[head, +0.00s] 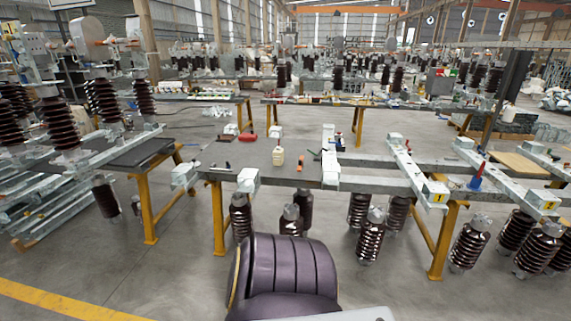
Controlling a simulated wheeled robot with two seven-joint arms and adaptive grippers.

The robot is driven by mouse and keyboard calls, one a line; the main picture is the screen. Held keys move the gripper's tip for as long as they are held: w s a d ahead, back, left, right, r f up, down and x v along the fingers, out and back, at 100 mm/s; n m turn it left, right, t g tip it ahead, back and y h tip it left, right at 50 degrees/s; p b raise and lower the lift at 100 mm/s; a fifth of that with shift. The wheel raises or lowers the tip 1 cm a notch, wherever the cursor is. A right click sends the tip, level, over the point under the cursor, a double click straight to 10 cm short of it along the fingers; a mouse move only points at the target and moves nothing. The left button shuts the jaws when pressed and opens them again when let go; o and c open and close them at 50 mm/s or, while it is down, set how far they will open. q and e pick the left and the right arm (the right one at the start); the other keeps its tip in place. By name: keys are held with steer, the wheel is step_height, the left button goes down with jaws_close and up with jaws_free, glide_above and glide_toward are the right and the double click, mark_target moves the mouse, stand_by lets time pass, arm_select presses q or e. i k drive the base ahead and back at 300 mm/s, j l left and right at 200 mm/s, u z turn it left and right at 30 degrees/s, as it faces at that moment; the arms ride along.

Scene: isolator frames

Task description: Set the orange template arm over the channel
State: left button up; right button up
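A small orange piece (300,163) lies on the grey work table; it may be the template arm, but it is too small to be sure. A galvanized steel channel (290,179) runs along the table's front edge. Another channel (330,160) crosses it, lying front to back, with pale blocks on it. Neither of my grippers is in view.
The grey table (235,155) has yellow legs and bears a cream bottle (278,155) and a red item (247,137). Dark ribbed insulators (370,235) hang below the frames. Floor at left front is clear.

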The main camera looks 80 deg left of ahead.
mark_target(301, 162)
steer(key=u, duration=2.65)
